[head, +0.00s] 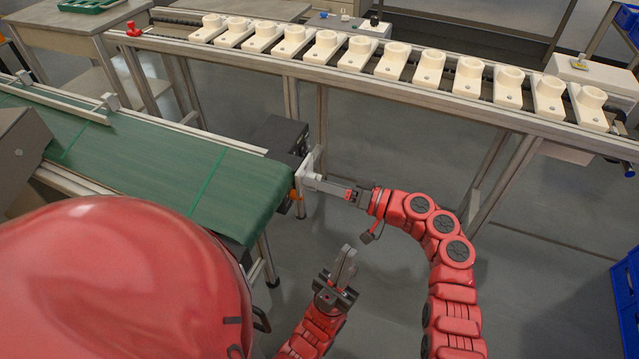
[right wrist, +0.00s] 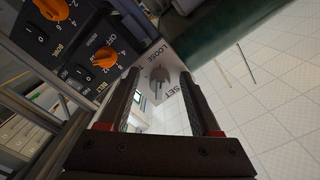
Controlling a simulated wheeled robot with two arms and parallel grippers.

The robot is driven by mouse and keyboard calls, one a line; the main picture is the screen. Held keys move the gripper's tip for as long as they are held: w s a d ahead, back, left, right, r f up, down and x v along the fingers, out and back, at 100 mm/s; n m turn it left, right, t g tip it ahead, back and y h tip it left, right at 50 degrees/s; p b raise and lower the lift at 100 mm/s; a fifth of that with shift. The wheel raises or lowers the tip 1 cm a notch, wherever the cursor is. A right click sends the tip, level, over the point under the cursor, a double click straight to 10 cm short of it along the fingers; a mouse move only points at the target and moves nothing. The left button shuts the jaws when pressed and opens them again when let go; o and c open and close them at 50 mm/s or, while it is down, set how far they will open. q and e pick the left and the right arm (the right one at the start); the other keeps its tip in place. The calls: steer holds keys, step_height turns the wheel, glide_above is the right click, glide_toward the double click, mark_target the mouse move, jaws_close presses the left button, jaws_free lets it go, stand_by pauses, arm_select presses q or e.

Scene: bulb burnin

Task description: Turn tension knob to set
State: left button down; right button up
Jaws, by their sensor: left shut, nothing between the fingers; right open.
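The tension knob (right wrist: 158,82) is a small grey knob on a pale plate (right wrist: 172,62) lettered LOOSE and SET; in the right wrist view it shows between my fingers. Its pointer direction is too small to tell. In the head view the plate (head: 305,172) stands at the end of the green conveyor. My right gripper (head: 322,184) reaches it from the right. In the right wrist view my right gripper (right wrist: 160,80) is open, a finger on each side of the knob; I cannot tell whether they touch it. My left gripper (head: 347,252) is shut and empty, below and apart from the plate.
A dark control box with orange dials (right wrist: 103,57) sits beside the plate. The green conveyor belt (head: 150,160) runs left. A rail (head: 400,95) with several cream bulb holders (head: 325,46) crosses the back. Blue crates (head: 626,295) stand at right. The floor between is clear.

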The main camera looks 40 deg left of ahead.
jaws_close()
steer(key=shift+r, duration=0.1)
stand_by(0.4)
